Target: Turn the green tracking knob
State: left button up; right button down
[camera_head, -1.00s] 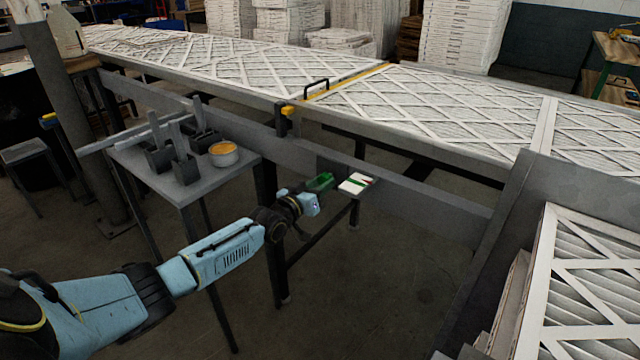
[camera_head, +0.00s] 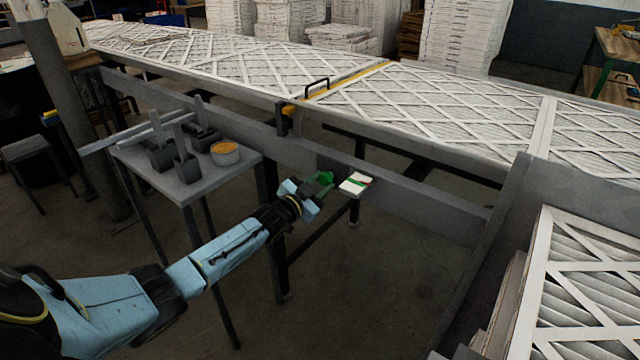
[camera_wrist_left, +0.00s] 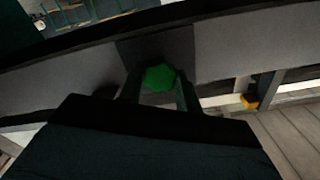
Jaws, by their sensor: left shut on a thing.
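The green tracking knob (camera_head: 326,178) sits at the side rail of the conveyor, below the belt edge. In the left wrist view the knob (camera_wrist_left: 160,77) is a green, many-sided piece in front of a dark plate on the grey rail. My left gripper (camera_head: 318,186) reaches it from the lower left and is shut on it. The two fingers stand on either side of the knob in the left wrist view (camera_wrist_left: 158,92). The fingers hide part of the knob in the head view. My right gripper is not in view.
A small grey table (camera_head: 235,172) with dark metal holders and a round orange-topped tin (camera_head: 225,153) stands left of my arm. A white card (camera_head: 355,183) with a green stripe lies right of the knob. The conveyor (camera_head: 440,110) carries large white filters. A filter stack (camera_head: 590,290) stands at right.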

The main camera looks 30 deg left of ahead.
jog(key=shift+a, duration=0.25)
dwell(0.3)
pick_arm(q)
jog(key=o, duration=1)
jog(key=shift+s, duration=0.1)
jog(key=shift+s, duration=0.25)
jog(key=s+a+p, duration=0.1)
jog(key=s+p, duration=0.2)
jog(key=s, duration=0.9)
jog(key=shift+s, duration=0.35)
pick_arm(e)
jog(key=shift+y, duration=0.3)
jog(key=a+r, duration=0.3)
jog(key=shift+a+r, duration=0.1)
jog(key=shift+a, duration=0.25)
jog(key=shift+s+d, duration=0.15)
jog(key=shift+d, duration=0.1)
